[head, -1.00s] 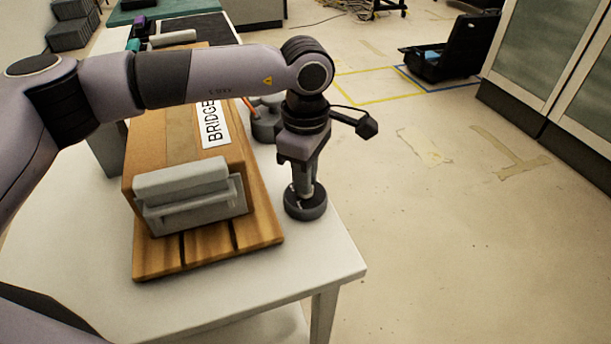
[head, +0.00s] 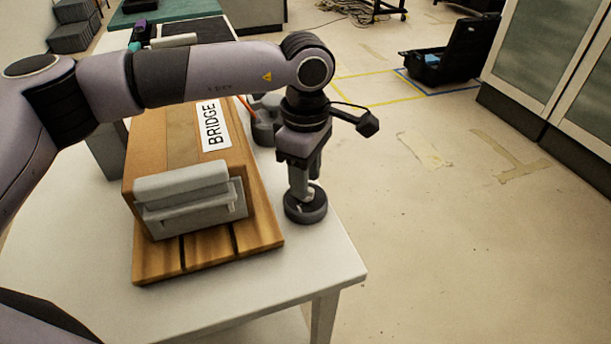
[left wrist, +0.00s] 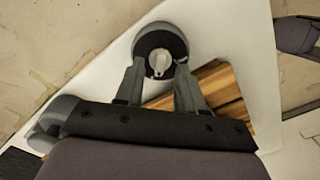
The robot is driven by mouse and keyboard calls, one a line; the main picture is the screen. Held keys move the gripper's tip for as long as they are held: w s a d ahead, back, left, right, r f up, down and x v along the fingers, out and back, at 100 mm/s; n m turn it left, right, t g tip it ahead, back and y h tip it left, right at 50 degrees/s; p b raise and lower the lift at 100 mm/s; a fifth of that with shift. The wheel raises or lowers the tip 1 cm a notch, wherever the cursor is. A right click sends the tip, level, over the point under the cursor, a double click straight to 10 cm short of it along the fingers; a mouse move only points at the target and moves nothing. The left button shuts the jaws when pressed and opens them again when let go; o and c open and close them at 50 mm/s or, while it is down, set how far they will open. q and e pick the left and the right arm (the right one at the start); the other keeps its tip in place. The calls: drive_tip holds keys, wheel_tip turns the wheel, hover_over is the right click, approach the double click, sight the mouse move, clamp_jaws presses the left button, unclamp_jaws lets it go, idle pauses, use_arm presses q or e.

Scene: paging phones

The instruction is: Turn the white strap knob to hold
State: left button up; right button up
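The white strap knob (left wrist: 158,63) sits in the middle of a dark round base (left wrist: 172,36) in the left wrist view. In the head view the dark base (head: 306,211) stands near the right edge of the white table, and only a bit of the white knob shows. My left gripper (head: 303,190) points down over it. In the left wrist view the fingers (left wrist: 159,62) are apart, one on each side of the knob, with a gap visible on both sides. My right gripper is in neither view.
A brown box labelled BRIDGE (head: 172,150) with a grey block (head: 190,200) at its front stands on a wooden slatted board (head: 215,262), left of the base. A grey object (head: 266,122) stands behind my gripper. The front of the white table (head: 250,295) is clear.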

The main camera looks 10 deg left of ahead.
use_arm(q)
wheel_tip(320, 180, up, 6)
drive_tip(key=shift+r, duration=0.15)
idle(0.5)
